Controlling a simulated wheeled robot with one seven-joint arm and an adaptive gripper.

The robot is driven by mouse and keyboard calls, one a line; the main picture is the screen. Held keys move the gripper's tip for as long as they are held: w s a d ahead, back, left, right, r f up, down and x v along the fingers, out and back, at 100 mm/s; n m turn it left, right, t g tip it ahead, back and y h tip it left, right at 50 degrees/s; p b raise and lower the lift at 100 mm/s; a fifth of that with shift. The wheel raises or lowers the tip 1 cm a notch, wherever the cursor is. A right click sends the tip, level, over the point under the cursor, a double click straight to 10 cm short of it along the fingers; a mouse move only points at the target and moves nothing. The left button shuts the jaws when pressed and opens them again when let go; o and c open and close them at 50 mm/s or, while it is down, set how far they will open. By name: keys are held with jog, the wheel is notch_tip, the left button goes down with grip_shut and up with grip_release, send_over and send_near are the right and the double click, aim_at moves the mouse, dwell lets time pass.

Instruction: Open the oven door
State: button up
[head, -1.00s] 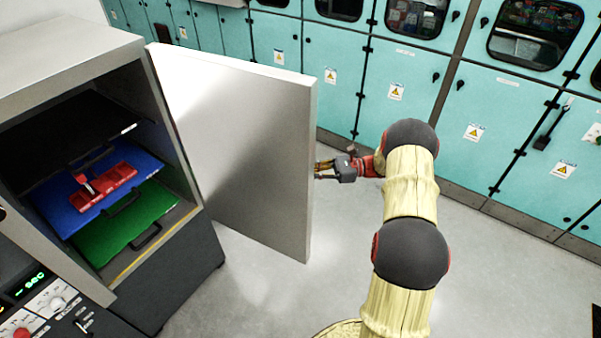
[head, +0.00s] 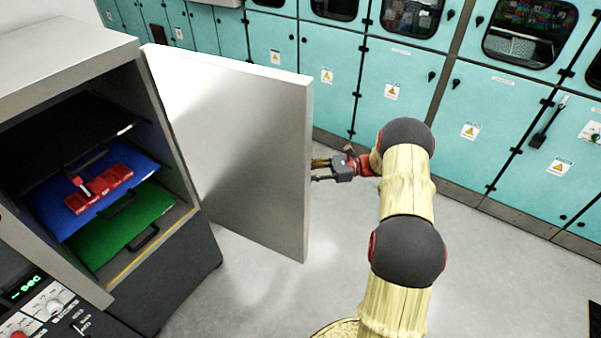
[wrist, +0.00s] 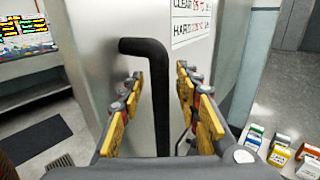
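The oven (head: 75,62) stands at the left in the head view, with its front uncovered. Its pale metal door (head: 235,145) is swung wide open, hinged beside the oven opening. My gripper (head: 320,170) is at the door's free edge, partly past it, on the outer side. In the wrist view the black bar handle (wrist: 158,110) runs between the two yellow fingers of my gripper (wrist: 158,85). The fingers are spread, with gaps on both sides of the handle. The handle is hidden behind the door in the head view.
Inside the oven are a blue tray (head: 60,215) with a red part (head: 100,187) and a green tray (head: 105,245). Teal cabinets (head: 400,80) line the back wall. The grey floor (head: 265,290) before the door is clear.

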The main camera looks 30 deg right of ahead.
jog(key=shift+d, duration=0.1)
jog(key=v, duration=1.1)
jog(key=shift+d, duration=0.4)
jog(key=shift+s, duration=0.15)
